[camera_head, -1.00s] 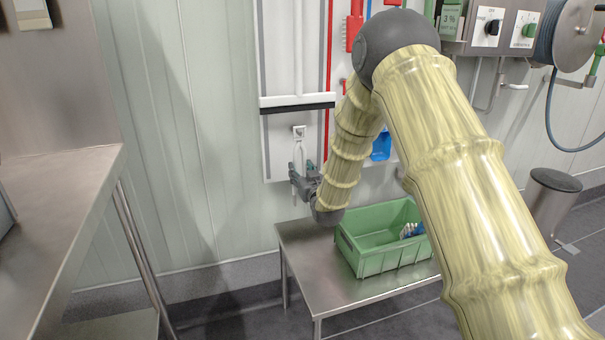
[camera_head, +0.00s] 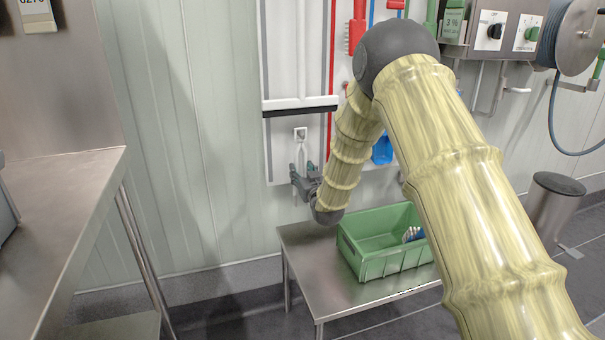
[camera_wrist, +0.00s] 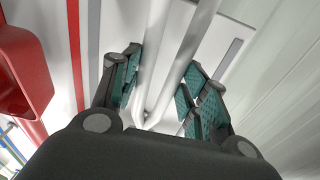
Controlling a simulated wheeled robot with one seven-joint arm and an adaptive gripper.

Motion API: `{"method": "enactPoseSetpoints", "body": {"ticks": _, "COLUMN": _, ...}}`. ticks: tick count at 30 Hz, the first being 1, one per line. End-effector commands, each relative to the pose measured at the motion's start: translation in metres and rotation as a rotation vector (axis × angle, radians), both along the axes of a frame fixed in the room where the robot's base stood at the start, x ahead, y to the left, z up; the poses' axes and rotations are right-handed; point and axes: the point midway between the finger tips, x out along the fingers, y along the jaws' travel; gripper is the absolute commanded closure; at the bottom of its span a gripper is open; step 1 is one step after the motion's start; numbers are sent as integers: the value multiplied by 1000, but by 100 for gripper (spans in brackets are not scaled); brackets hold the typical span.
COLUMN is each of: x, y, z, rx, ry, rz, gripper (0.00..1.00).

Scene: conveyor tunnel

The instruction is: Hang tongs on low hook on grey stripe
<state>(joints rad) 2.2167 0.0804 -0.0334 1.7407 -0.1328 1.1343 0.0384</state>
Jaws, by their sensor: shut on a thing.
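My gripper (camera_head: 303,182) is at the lower part of the white wall board and is shut on the pale metal tongs (camera_head: 300,150). The tongs rise from the gripper towards a low hook on a small white plate (camera_head: 300,133). Whether they touch the hook or hang on it I cannot tell. In the wrist view the two arms of the tongs (camera_wrist: 192,48) run between the teal finger pads of my gripper (camera_wrist: 160,85) and meet near the palm. A grey stripe (camera_head: 267,150) runs down the board; it also shows in the wrist view (camera_wrist: 94,40).
A squeegee (camera_head: 300,106) hangs on the board just above the hook. A red stripe (camera_head: 329,50), a red brush (camera_head: 357,35) and a blue tool (camera_head: 382,150) are to the right. A green crate (camera_head: 385,264) stands on a steel table (camera_head: 310,285) below. A steel counter (camera_head: 60,210) is at left.

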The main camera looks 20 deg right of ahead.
Motion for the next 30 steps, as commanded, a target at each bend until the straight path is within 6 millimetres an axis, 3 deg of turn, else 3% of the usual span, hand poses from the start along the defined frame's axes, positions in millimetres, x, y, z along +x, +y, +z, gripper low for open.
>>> {"method": "enactPoseSetpoints", "body": {"ticks": 30, "x": 0, "y": 0, "z": -15, "rx": 0, "ry": -1, "rz": 0, "gripper": 99}}
